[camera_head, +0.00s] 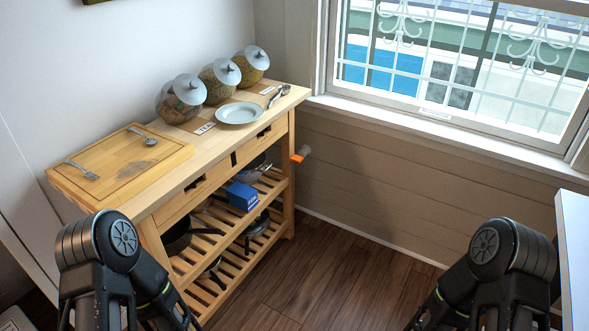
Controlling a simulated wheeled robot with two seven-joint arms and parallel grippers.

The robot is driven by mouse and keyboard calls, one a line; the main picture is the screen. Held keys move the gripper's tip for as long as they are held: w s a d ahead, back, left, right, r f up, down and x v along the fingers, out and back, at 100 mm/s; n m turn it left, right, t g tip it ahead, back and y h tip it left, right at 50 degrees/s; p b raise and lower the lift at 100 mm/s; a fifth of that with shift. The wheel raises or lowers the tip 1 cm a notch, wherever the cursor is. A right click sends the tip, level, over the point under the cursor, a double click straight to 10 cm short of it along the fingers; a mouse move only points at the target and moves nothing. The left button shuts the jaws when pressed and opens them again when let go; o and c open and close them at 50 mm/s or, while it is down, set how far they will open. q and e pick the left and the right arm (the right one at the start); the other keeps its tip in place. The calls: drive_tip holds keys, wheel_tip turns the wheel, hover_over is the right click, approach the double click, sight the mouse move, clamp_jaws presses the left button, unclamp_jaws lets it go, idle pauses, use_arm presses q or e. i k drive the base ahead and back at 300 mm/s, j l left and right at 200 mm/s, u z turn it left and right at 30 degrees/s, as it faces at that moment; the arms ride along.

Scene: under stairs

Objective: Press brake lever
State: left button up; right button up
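A wooden kitchen cart (216,179) stands along the left wall. A small orange piece with a pale grey end (300,154) sticks out from the cart's far right end; I cannot tell whether it is the brake lever. No other lever shows clearly. My black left arm comes in at the lower left, in front of the cart's near end, and my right arm is at the lower right. Both arms bend down out of the picture, so neither gripper shows. The cart's near lower corner is partly hidden behind my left arm.
The cart top holds a cutting board (121,164), several lidded glass jars, a plate (240,113) and cutlery. Pans and a blue box (242,195) are on its slatted shelves. The wooden floor (318,278) is clear between my arms. A white surface (575,250) stands at right.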

sight(296, 158)
drive_tip(key=i+z, duration=0.25)
drive_tip(key=i, duration=1.4)
